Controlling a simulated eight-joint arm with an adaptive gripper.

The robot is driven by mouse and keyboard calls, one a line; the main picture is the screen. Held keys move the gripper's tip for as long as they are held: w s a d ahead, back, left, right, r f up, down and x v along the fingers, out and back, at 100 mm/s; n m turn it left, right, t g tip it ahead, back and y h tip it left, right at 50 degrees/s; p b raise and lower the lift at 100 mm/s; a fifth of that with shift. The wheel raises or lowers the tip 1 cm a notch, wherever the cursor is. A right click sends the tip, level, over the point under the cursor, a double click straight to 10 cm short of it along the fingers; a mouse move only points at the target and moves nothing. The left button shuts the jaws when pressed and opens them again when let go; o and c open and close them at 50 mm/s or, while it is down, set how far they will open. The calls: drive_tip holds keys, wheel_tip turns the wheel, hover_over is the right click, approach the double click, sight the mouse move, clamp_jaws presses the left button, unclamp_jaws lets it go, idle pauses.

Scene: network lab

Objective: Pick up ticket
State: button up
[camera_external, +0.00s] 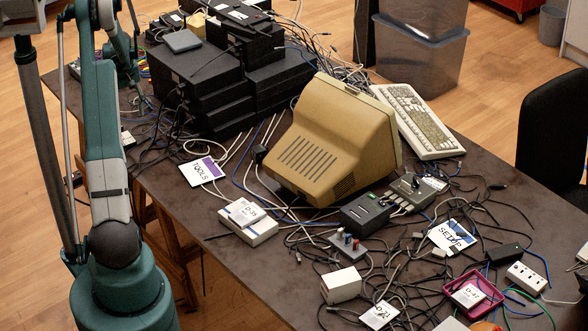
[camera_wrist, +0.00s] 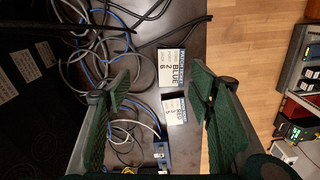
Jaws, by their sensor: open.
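In the wrist view my gripper (camera_wrist: 163,84) is open, with its green fingers spread left and right. Two white cards with dark blue edges lie below on the dark table. The nearer, smaller-looking card (camera_wrist: 175,106) has print that seems to read "RED". Both are in the span between the fingers, the farther one close to the right finger. Nothing is held. I cannot tell which card is the ticket. In the external view other cards show: "TOOLS" (camera_external: 202,171), "SETUP" (camera_external: 452,236) and "D-21" (camera_external: 380,315).
Loose cables (camera_wrist: 100,40) crowd the table on the left. A blue connector block (camera_wrist: 160,152) lies close to the nearer card. The table edge and wood floor (camera_wrist: 245,60) are at right. Black boxes (camera_external: 200,88) and a beige monitor (camera_external: 335,140) stand on the table.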

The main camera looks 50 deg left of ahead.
sight(132, 139)
drive_tip(key=shift+n, duration=0.3)
drive_tip(key=shift+s+a+f, duration=1.1)
drive_tip(key=shift+a+f, duration=0.1)
drive_tip(key=shift+f, duration=1.25)
drive_tip(key=shift+f, duration=0.1)
drive_tip(key=shift+f+b, duration=0.6)
drive_tip(key=shift+f, duration=1.9)
drive_tip(key=shift+c, duration=0.5)
drive_tip(key=c, duration=1)
